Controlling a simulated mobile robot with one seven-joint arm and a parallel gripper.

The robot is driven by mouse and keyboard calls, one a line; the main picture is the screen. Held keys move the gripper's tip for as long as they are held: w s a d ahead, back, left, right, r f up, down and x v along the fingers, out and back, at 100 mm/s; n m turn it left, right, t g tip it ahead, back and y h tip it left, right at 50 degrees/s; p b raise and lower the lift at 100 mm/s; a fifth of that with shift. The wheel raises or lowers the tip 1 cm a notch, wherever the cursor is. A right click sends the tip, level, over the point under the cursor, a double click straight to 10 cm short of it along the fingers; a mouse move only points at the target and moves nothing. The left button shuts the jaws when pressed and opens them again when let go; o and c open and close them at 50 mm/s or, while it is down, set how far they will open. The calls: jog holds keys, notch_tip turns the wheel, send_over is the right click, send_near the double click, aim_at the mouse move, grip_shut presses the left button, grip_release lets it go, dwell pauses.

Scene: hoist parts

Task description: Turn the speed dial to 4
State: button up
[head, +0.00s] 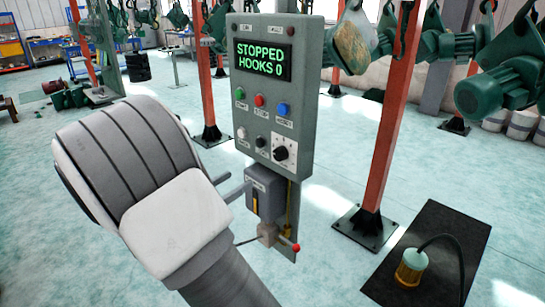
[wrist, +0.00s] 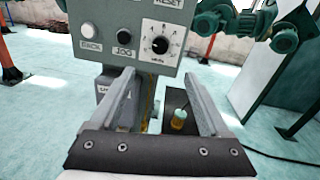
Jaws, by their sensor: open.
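The speed dial is a black knob (head: 281,152) on a white scale plate, at the lower right of the grey control panel (head: 249,120). In the wrist view the dial (wrist: 160,45) is above and beyond the fingertips, and its pointer mark leans to the upper left; the scale numbers are too small to read. The panel's screen (head: 263,60) reads STOPPED, HOOKS 0. My gripper (wrist: 158,88) is open and empty, below and in front of the dial, not touching it. In the head view my arm hides the gripper.
Beside the dial are a black JOG button (wrist: 124,38) and a white BACK button (wrist: 89,30). A grey box (head: 264,194) and a red-tipped lever (head: 296,247) sit below the panel. An orange post (head: 387,130) stands right. A yellow-based pendant (head: 411,268) is on a black mat (head: 448,222).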

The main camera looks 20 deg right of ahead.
aim_at(278, 156)
jog(key=x, duration=1.5)
jog(key=shift+w+d, duration=0.15)
jog(key=shift+d, duration=0.2)
jog(key=shift+f, duration=0.1)
grip_shut()
